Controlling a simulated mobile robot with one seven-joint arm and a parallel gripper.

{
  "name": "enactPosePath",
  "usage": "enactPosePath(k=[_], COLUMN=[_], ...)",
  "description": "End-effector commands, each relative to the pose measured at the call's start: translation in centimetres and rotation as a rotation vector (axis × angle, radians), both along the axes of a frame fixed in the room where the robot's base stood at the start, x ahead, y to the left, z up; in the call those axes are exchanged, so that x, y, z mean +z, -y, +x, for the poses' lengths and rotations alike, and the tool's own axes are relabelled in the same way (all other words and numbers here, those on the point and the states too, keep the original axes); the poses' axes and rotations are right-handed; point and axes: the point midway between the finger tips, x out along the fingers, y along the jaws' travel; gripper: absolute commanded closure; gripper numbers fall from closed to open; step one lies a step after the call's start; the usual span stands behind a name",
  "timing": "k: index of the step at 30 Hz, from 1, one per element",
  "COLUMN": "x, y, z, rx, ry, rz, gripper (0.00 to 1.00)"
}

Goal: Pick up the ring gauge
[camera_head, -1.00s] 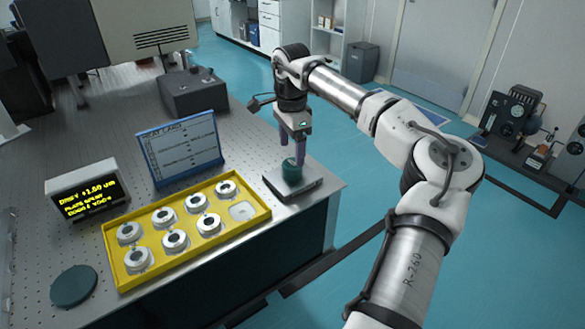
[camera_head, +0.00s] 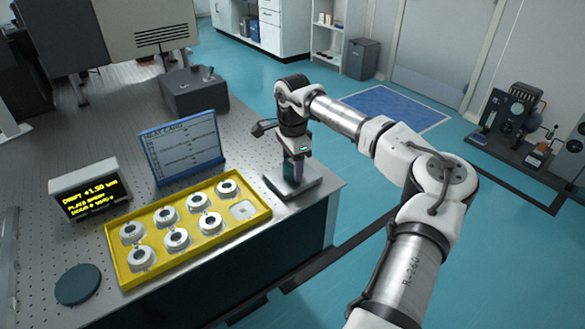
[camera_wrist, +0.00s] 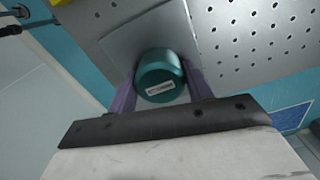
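A green cylinder with a white label stands on a small flat metal plate (camera_head: 307,187) at the table's front right corner. My gripper (camera_head: 294,178) points down over the plate, with its two purple fingers on either side of the cylinder. In the wrist view, the green cylinder (camera_wrist: 160,72) sits between the fingers, close to both; whether they press on it cannot be told. No hole shows in it. Several silver ring-shaped pieces with dark centres, one of them a ring (camera_head: 226,188), lie in the yellow tray (camera_head: 190,254). The tray's right front pocket is empty.
A blue-framed card (camera_head: 181,148) stands behind the tray. A small display box (camera_head: 88,188) with yellow text is at left, and a dark green disc (camera_head: 78,284) lies in front of it. A grey box (camera_head: 194,92) stands farther back. Open floor lies right of the table.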

Motion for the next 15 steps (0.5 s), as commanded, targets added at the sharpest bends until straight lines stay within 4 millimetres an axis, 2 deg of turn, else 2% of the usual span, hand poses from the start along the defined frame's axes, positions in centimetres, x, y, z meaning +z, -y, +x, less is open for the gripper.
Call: enactPosePath(k=[1, 8, 15], x=[0.02, 0.08, 0.24], y=[0.00, -0.01, 0.00], z=[0.01, 0.02, 0.03], rx=[0.000, 0.000, 0.000], ry=[0.000, 0.001, 0.001], rz=[0.000, 0.000, 0.000], gripper=[0.56, 0.85, 0.85])
